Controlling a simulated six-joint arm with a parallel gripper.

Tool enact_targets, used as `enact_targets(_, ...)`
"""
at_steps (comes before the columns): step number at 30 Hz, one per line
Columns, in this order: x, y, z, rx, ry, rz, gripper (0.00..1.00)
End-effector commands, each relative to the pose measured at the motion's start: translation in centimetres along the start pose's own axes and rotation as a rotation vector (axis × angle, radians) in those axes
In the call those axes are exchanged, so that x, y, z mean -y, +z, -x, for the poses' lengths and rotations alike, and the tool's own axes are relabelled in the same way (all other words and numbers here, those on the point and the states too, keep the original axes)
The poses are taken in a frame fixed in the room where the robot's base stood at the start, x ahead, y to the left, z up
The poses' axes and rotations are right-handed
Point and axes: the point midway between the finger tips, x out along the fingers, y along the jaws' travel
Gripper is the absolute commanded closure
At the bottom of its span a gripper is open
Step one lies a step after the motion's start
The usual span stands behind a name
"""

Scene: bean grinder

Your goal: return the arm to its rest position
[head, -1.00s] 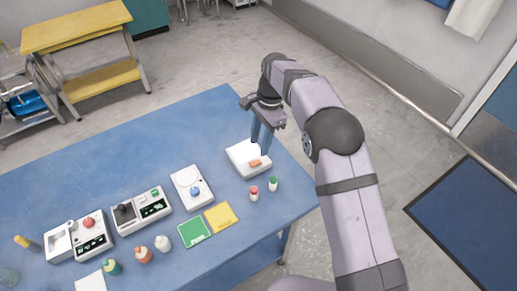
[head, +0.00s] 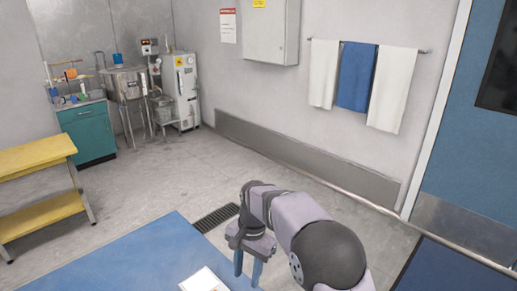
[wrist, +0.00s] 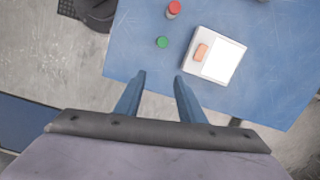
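My gripper (head: 248,270) is in the lower middle of the head view, near the blue table's (head: 130,258) right corner. Its two blue-grey fingers also show in the wrist view (wrist: 160,78), spread apart with nothing between them, so it is open and empty. A white box-like device (head: 203,280) lies on the table to the left of the fingers, cut by the lower edge of the head view. The wrist view shows this device (wrist: 222,62) with an orange part (wrist: 201,51) on top, ahead and to the right of the fingers, apart from them.
In the wrist view, a red-capped bottle (wrist: 174,9) and a green-capped bottle (wrist: 162,42) stand on the table near its edge. A yellow bench (head: 38,155), a teal cabinet (head: 88,132) and a wall with towels (head: 357,75) stand farther off.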

Motion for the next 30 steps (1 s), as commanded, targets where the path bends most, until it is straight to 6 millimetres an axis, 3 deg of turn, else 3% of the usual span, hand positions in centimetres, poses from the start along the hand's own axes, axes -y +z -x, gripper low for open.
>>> enact_targets(1, -2.2, -0.2, 0.6, -0.011, 0.0, 0.031, 0.64)
enact_targets(8, -11.5, 0.6, 1.4, -0.055, 0.014, 0.216, 0.64)
enact_targets(12, -17.1, 2.2, 1.0, -0.076, 0.03, 0.333, 0.64)
enact_targets(18, -23.5, 5.3, -0.4, -0.094, 0.052, 0.477, 0.64)
enact_targets(24, -26.9, 7.4, -1.6, -0.102, 0.067, 0.564, 0.64)
enact_targets(30, -27.7, 8.0, -1.9, -0.103, 0.071, 0.589, 0.64)
